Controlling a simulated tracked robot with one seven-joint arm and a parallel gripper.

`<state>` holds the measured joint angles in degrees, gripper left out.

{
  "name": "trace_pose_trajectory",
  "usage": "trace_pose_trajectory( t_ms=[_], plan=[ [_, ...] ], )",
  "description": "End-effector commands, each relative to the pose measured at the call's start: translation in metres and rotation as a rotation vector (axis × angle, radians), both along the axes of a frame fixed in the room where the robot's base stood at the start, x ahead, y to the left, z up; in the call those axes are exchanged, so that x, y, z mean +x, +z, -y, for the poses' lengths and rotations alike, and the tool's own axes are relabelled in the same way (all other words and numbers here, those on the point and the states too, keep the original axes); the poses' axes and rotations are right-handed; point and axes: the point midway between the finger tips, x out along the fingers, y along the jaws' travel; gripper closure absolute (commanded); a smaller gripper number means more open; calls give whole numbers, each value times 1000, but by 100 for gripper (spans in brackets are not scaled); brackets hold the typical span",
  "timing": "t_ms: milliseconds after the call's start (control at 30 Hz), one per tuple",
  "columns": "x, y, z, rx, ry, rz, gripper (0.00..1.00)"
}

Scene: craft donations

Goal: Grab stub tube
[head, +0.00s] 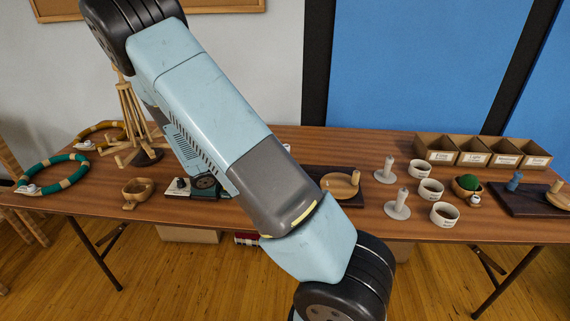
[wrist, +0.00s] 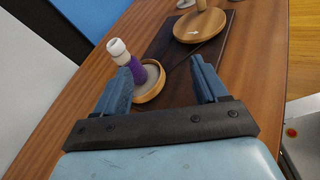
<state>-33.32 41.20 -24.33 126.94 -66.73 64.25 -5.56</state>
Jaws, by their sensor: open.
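A short tube (wrist: 126,60) with a white top and purple lower part stands in the wrist view, leaning left in the picture. Its foot is at a round wooden dish (wrist: 153,94) with a grey inside. I take it as the stub tube; no label on it is readable. My gripper (wrist: 166,68) is open and empty, with two blue fingers. The left finger overlaps the tube's lower part in the picture; I cannot tell whether they touch. In the head view my arm covers this area, and neither the purple tube nor my gripper shows there.
A dark board (wrist: 215,55) bears a second wooden dish (wrist: 198,27) with an upright peg. In the head view, two grey stands (head: 398,208), white cups (head: 444,214) and a divided box (head: 480,153) stand right. A small bowl (head: 137,191) and green ring (head: 48,171) lie left.

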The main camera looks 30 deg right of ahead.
Motion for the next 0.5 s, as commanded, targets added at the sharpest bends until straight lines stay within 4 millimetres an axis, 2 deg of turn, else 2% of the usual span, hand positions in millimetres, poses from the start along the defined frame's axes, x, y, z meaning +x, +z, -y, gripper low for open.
trace_pose_trajectory(
  t_ms=[33, 233, 500],
  plan=[
    [6, -10, -2, -44, 37, -34, 28],
    [28, -37, -7, -191, 173, -139, 28],
    [43, -56, -12, -290, 268, -208, 28]
  ],
)
